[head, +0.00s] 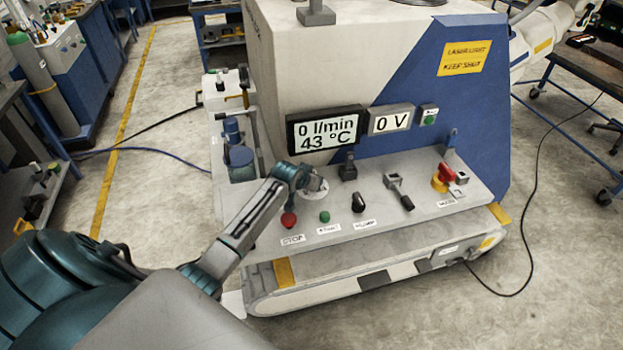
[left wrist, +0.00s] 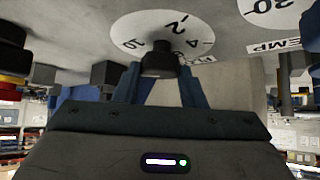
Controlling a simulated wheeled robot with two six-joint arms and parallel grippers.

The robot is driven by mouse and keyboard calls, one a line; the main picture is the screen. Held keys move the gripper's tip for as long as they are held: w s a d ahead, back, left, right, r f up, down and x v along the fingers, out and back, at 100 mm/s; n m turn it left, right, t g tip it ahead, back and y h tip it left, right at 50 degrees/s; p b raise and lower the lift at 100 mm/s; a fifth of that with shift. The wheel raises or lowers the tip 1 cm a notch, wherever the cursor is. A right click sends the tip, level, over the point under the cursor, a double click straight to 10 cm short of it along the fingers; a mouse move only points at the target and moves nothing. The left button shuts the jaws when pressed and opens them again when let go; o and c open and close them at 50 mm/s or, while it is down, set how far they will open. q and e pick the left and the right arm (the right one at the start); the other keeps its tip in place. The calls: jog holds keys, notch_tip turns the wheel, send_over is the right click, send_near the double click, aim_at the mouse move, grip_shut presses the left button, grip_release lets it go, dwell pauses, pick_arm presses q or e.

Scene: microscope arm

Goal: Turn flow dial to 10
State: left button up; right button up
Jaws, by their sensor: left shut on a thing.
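The flow dial (head: 318,194) is a white disc on the machine's sloping panel, mostly covered by my left gripper (head: 304,183). In the left wrist view the dial face (left wrist: 130,27) appears upside down with the marks 2, 4 and 10 legible. Its dark knob (left wrist: 160,62) sits between the blue fingers of the left gripper (left wrist: 160,78), which are shut on it. Where the knob points is not clear. The display (head: 326,130) reads 0 l/min and 43 °C. My right gripper is in neither view.
A red stop button (head: 289,220), a green start button (head: 324,217) and a black power knob (head: 358,203) sit close in front. A lever (head: 400,192) and a red-yellow switch (head: 443,178) are farther right. A second dial (left wrist: 270,12) neighbours the knob. Another display (head: 390,119) reads 0 V.

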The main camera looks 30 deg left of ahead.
pick_arm(q)
jog(key=shift+m, duration=0.3)
dwell(0.4)
jog(key=o, duration=1)
jog(key=b+v, duration=0.3)
jog(key=v, duration=0.7)
jog(key=shift+s+a+r, duration=0.2)
jog(key=shift+s+r, duration=0.1)
